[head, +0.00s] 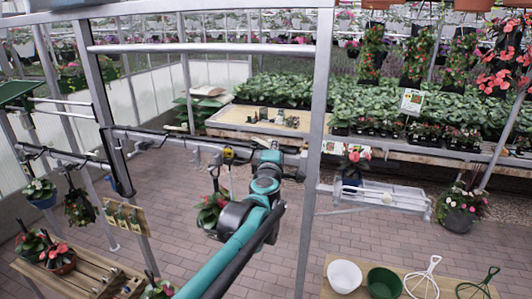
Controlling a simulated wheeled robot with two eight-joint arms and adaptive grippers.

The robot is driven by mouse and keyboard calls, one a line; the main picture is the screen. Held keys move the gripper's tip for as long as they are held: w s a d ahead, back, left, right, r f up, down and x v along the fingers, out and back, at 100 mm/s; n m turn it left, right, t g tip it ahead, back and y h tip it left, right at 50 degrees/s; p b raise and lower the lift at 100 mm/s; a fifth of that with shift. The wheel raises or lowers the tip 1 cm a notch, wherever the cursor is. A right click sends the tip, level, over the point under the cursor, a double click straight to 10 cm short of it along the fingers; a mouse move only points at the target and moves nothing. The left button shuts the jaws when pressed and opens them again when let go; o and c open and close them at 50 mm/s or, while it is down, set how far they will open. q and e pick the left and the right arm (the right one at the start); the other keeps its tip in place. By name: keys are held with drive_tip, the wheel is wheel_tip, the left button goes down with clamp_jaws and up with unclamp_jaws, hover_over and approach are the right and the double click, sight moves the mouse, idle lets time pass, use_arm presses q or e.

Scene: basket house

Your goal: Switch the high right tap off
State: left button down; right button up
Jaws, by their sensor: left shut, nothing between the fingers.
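A grey horizontal pipe (165,141) runs across a metal frame in the left half of the head view. A small tap with a yellow part (228,153) hangs from its right portion. I cannot tell whether its handle is on or off. My left gripper (268,146) is at the far end of my teal and black arm, just right of the yellow part and close to the pipe's right end. It appears apart from the yellow part and is shut and empty. The arm hides part of the pipe's right end. My right gripper is not in view.
A metal post (315,150) stands right of my arm. A hanging potted plant (211,212) is beside my arm's elbow. White (344,275) and green (383,283) pots stand on a wooden table at the lower right. Brick floor lies open behind.

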use_arm(q)
drive_tip(key=w+d+n+y, duration=0.1)
drive_tip(key=w+d+y, duration=0.1)
drive_tip(key=shift+w+d+f+n+y, duration=0.15)
drive_tip(key=shift+d+f+n+y, duration=0.05)
drive_tip(key=shift+n+y, duration=0.2)
drive_tip(key=shift+a, duration=0.15)
idle(0.3)
idle(0.7)
